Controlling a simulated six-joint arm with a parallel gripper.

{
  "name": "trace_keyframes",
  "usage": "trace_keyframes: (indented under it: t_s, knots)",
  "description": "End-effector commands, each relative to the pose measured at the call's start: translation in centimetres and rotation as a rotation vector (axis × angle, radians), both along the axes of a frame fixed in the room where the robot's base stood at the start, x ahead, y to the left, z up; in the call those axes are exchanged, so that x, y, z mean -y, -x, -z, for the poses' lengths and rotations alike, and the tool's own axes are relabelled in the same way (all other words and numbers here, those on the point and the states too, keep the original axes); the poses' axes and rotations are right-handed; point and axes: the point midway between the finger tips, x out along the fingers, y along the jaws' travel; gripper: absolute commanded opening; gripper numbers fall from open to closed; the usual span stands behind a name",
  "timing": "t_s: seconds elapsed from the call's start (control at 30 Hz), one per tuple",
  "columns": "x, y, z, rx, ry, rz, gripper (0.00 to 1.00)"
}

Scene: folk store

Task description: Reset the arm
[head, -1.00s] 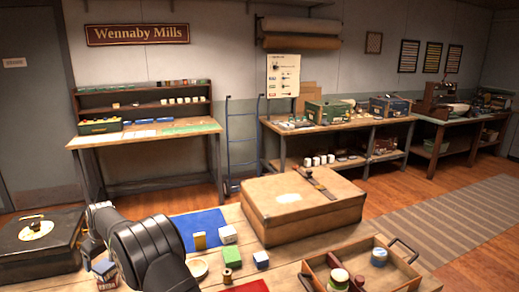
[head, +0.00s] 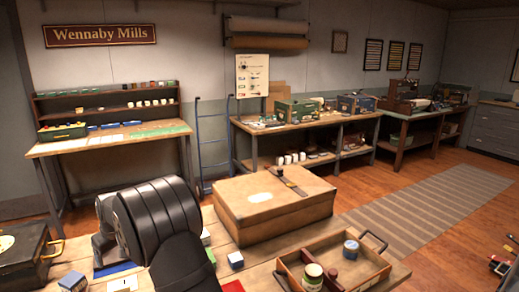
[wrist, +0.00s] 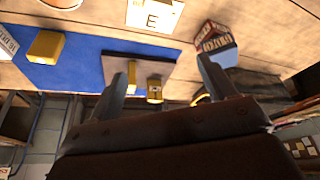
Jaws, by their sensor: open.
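My gripper (wrist: 165,84) shows in the wrist view with its two fingers spread apart and nothing held between them. It is over the table edge, with a blue mat (wrist: 82,68) beyond the fingers. In the head view my dark arm fills the lower left and covers most of the blue mat (head: 112,269). The fingers are not visible there.
The head view shows a large tan case (head: 275,210), a handled wooden tray (head: 345,276) and a black case (head: 22,268) on the table.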

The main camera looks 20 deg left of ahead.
Motion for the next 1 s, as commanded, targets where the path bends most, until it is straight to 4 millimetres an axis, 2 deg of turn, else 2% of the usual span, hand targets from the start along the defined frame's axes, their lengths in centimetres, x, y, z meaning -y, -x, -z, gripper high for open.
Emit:
trace_keyframes:
  t_s: [0.47,0.8,0.83,1.0]
  knots:
    - [7.4,0.3,1.9,0.011,0.0,0.309,0.76]
    - [12.9,1.4,3.2,0.009,-0.027,0.503,0.76]
    - [13.1,1.5,3.3,0.009,-0.03,0.514,0.76]
    - [10.1,3.4,5.3,0.008,-0.028,0.506,0.76]
